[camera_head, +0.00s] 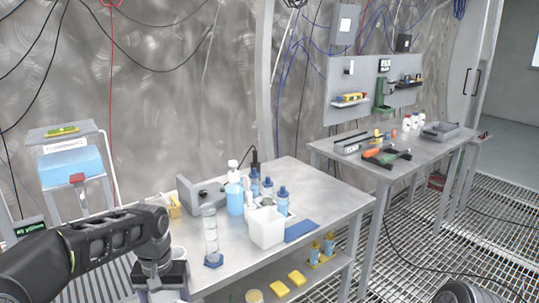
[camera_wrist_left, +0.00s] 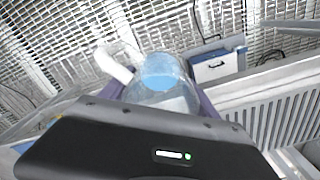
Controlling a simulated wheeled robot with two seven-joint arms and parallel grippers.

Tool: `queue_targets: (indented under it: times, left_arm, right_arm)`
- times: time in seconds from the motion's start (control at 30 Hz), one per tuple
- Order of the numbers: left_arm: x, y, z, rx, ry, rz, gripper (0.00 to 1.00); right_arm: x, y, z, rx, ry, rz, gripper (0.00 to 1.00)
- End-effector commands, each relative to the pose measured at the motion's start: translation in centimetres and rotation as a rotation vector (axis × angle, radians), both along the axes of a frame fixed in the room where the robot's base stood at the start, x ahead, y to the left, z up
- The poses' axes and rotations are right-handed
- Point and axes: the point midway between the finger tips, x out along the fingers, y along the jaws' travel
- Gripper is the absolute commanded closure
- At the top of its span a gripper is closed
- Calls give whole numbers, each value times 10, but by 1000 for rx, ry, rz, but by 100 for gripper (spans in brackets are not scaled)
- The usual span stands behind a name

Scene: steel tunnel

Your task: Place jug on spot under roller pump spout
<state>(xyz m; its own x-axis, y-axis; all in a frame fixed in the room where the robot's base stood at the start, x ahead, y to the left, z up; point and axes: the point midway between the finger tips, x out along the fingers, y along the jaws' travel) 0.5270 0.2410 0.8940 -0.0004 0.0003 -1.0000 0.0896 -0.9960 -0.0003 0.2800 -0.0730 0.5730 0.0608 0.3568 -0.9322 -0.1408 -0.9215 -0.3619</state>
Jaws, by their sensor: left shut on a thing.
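My left gripper (camera_head: 163,278) is low at the near left end of the steel table. Its purple fingers also show in the left wrist view, shut on a clear jug (camera_wrist_left: 163,78) with blue liquid and a pale handle on its left side. In the head view the jug is mostly hidden behind my wrist; a pale rim (camera_head: 178,253) shows just beyond the gripper. A grey block-shaped device with a dark round part (camera_head: 203,194) stands at the table's back left and looks like the roller pump. I cannot make out its spout or the marked spot.
A clear cylinder on a blue foot (camera_head: 211,235) stands just right of my gripper. A blue bottle (camera_head: 235,197), several blue-capped bottles and a white box (camera_head: 266,228) crowd the table's middle. A blue tank (camera_head: 70,166) stands at left. The table's right part (camera_head: 320,185) is clear.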

Motion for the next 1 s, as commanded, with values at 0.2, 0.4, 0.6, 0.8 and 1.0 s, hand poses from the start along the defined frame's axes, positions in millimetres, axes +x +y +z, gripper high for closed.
queue_targets:
  times: [0.2,0.4,0.6,0.8,1.0]
  left_arm:
    - [1,-38,-37,0,1,-77,77]
    - [1,-43,-39,-1,-2,-90,77]
    - [1,-43,-39,0,-1,-90,77]
    - [0,-42,-39,-1,-1,-90,77]
    - [0,-42,-39,-1,-1,-90,77]
  right_arm:
    - [0,0,0,0,0,0,64]
    - [0,0,0,0,0,0,64]
    - [0,0,0,0,0,0,64]
    - [0,0,0,0,0,0,64]
    - [0,0,0,0,0,0,64]
